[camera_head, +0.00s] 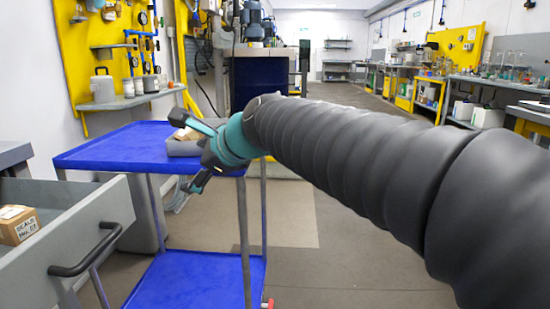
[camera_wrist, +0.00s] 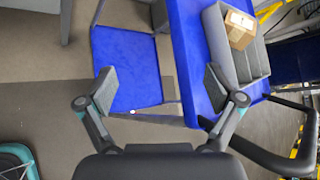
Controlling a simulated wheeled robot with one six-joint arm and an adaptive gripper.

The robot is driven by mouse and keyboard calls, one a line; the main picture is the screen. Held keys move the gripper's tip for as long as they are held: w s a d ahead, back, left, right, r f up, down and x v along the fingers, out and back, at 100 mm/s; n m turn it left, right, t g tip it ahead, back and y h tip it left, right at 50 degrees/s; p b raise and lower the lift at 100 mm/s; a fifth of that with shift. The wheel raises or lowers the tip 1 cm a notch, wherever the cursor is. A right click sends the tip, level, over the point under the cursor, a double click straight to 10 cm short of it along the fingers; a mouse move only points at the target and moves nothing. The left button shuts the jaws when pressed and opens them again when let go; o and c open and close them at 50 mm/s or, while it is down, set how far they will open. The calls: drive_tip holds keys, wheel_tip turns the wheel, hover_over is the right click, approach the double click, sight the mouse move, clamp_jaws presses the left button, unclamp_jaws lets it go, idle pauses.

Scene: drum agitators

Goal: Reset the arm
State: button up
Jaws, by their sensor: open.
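My gripper (camera_head: 184,152) is at the end of my outstretched dark, ribbed arm, which crosses the head view from the lower right. Its two fingers are spread apart. In the wrist view the gripper (camera_wrist: 160,84) is open, with nothing between its fingertips. Beyond it are the floor and the blue cart (camera_head: 120,146), whose top lies to the right in that view (camera_wrist: 187,40). A grey tray (camera_wrist: 216,38) with a small cardboard box (camera_wrist: 239,28) sits on the cart top. In the head view the gripper partly covers both.
An open grey drawer (camera_head: 112,207) with a black handle holds a box labelled seals (camera_head: 16,224) at the left. A yellow wall panel (camera_head: 85,50) and shelf (camera_head: 130,101) stand behind the cart. Benches line the right side. Floor (camera_head: 330,245) is clear in the middle.

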drive_tip(key=s+d+f+n+g+h+p, duration=0.1)
drive_tip(key=s+d+f+n+h, duration=0.2)
drive_tip(key=s+d+f+n, duration=0.35)
drive_tip(key=s+d+f+n+g+h+p, duration=0.15)
drive_tip(key=s+d+f+n, duration=0.25)
drive_tip(key=d+f+n, duration=0.45)
drive_tip(key=s+d+f+n+h+p, duration=0.1)
drive_tip(key=s+d+h, duration=0.1)
drive_tip(key=s+d, duration=0.3)
drive_tip(key=s+d+f+n+h+p, duration=0.1)
drive_tip(key=s+d+h, duration=0.1)
drive_tip(key=s+d, duration=0.4)
drive_tip(key=d, duration=0.5)
drive_tip(key=shift+s+f+h, duration=0.2)
drive_tip(key=shift+s+h, duration=0.1)
drive_tip(key=shift+h, duration=0.05)
drive_tip(key=shift+a, duration=0.1)
